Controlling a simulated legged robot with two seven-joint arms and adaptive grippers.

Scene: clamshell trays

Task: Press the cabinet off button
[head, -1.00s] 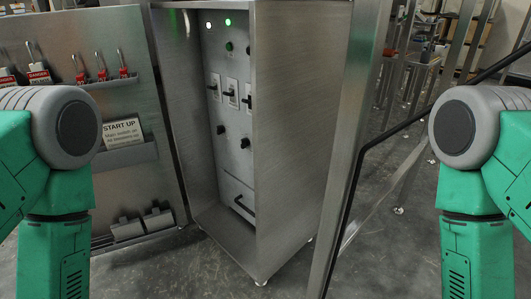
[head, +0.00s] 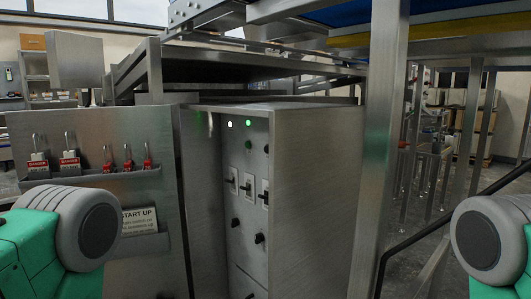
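The steel cabinet (head: 310,190) stands in the middle of the head view with its front open. Inside is a grey control panel (head: 247,210). At its top are a lit white lamp (head: 230,124) and a lit green lamp (head: 248,123). Below them sits a small green button (head: 249,145), with a dark round control (head: 266,149) partly visible at the panel's right edge. Black switches (head: 248,186) and black knobs (head: 259,238) are lower down. I cannot tell which control is the off button. Neither gripper shows; only my green and grey arm links appear at the lower corners.
The cabinet door (head: 85,220) is swung open to the left, holding red padlocks (head: 69,163) and a START UP sign (head: 140,219). A steel post (head: 380,150) and black rail (head: 440,225) stand at the right. A metal frame crosses above the cabinet.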

